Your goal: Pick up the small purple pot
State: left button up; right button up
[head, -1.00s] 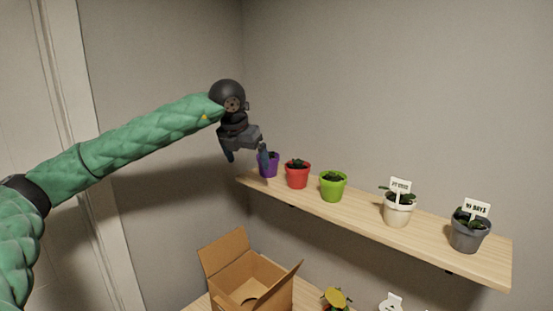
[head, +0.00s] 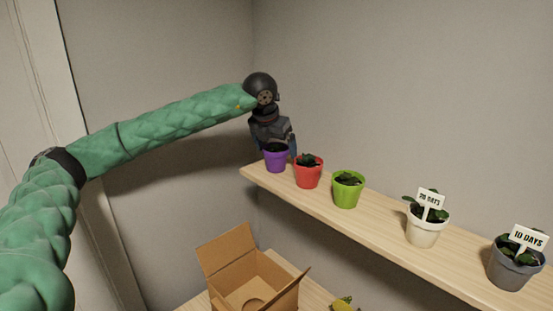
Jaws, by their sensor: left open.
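The small purple pot (head: 275,160) stands upright at the far left end of the wooden shelf, with dark soil or leaves in it. My left gripper (head: 274,147) is open at the purple pot, pointing down. One finger shows just left of the pot's rim and the other at its right, by the red pot. The pot hides part of the fingers, so I cannot tell whether they touch it. My right gripper is not in view.
On the shelf (head: 380,223) stand a red pot (head: 309,172) close by, a green pot (head: 347,190), a white pot (head: 423,228) and a grey pot (head: 512,266), the last two with signs. An open cardboard box (head: 255,285) sits below.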

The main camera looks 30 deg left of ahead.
aim_at(277, 151)
pick_arm(q)
jog(key=shift+x, duration=1.05)
jog(key=shift+w+a+f, duration=0.2)
jog(key=shift+w+f, duration=0.2)
jog(key=shift+f, duration=0.2)
jog(key=shift+s, duration=0.1)
jog(key=c, duration=1.2)
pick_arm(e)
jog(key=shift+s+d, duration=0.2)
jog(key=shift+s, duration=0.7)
pick_arm(q)
jog(key=shift+r, duration=0.1)
